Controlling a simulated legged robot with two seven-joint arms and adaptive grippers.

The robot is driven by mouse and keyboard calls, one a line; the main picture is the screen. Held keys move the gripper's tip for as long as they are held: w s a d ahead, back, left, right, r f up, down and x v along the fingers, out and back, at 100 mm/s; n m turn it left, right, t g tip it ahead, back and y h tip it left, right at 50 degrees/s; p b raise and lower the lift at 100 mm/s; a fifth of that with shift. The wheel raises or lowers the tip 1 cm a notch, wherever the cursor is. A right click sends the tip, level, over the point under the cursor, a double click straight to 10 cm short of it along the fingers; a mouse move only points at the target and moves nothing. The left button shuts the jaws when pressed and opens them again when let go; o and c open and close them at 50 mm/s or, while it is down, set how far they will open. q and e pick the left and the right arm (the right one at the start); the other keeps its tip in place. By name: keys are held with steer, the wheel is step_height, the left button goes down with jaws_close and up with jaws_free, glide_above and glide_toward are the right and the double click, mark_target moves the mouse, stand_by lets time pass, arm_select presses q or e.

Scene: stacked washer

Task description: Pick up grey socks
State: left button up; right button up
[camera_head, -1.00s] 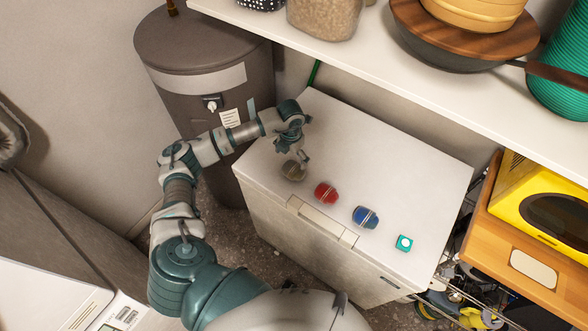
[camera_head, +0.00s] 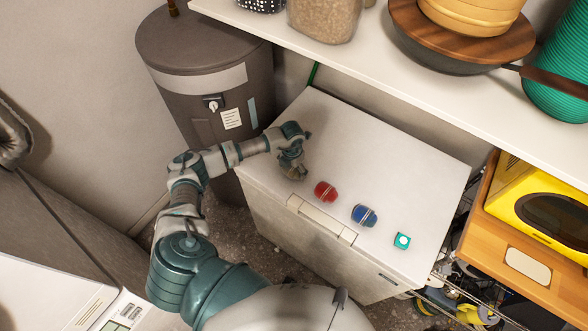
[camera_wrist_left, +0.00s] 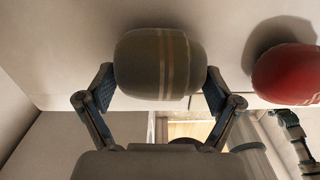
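The grey socks (camera_wrist_left: 160,63) are a rolled grey-brown bundle with pale stripes on top of the white chest. In the head view the bundle (camera_head: 294,174) is mostly hidden under my left gripper (camera_head: 292,165). In the left wrist view the fingers of the left gripper (camera_wrist_left: 158,90) are spread, one on each side of the bundle's near part. I cannot tell whether the pads touch it. My right gripper does not show in the head view.
A shelf (camera_head: 400,85) overhangs the back. The chest's back half (camera_head: 370,145) is clear.

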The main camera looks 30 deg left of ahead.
arm_select(q)
steer(key=c, duration=0.4)
steer(key=shift+o, duration=0.2)
